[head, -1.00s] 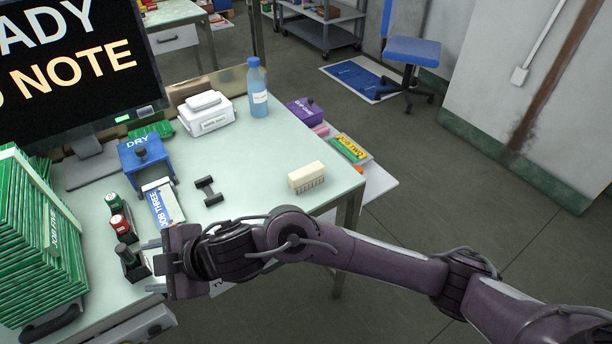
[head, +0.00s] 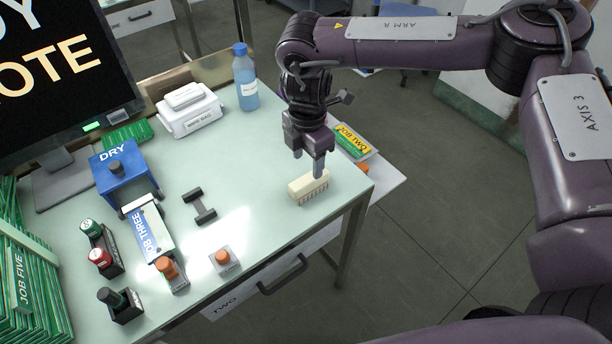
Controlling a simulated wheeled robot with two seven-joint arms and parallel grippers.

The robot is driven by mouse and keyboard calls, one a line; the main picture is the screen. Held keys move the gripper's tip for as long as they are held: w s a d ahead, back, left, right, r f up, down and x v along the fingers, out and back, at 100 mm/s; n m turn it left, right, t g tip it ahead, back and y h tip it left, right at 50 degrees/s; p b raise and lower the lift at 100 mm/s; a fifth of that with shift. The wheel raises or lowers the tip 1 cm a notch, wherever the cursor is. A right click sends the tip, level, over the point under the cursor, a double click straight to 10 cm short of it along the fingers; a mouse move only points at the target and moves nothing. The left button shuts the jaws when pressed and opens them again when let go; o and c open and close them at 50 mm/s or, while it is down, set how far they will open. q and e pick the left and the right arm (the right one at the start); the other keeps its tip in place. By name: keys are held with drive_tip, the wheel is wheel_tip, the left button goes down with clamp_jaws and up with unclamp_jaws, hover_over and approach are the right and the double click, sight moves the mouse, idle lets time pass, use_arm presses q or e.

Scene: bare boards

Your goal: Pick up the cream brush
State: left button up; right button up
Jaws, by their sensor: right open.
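The cream brush (head: 309,188) is a small block with short bristles along its lower edge. It lies on the pale green table top (head: 262,205) near the right edge. My right gripper (head: 309,170) points down directly over the brush, with its fingertips at or just above the brush's top. It is open; whether the fingers touch the brush I cannot tell. My left gripper is not in view.
A blue bottle (head: 246,82) and a white box (head: 188,110) are behind. The table's right edge is close to the brush.

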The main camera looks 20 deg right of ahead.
sight(309, 178)
drive_tip(key=f, duration=0.2)
drive_tip(key=f+p, duration=0.1)
drive_tip(key=shift+s+d, duration=0.1)
drive_tip(key=shift+s, duration=0.15)
wheel_tip(309, 178, down, 4)
drive_tip(key=shift+w+d+r+p, duration=0.15)
drive_tip(key=shift+r+p, duration=0.1)
drive_tip(key=shift+p, duration=0.2)
drive_tip(key=shift+f, duration=0.25)
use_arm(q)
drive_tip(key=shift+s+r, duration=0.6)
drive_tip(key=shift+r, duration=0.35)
use_arm(e)
drive_tip(key=c, duration=1.1)
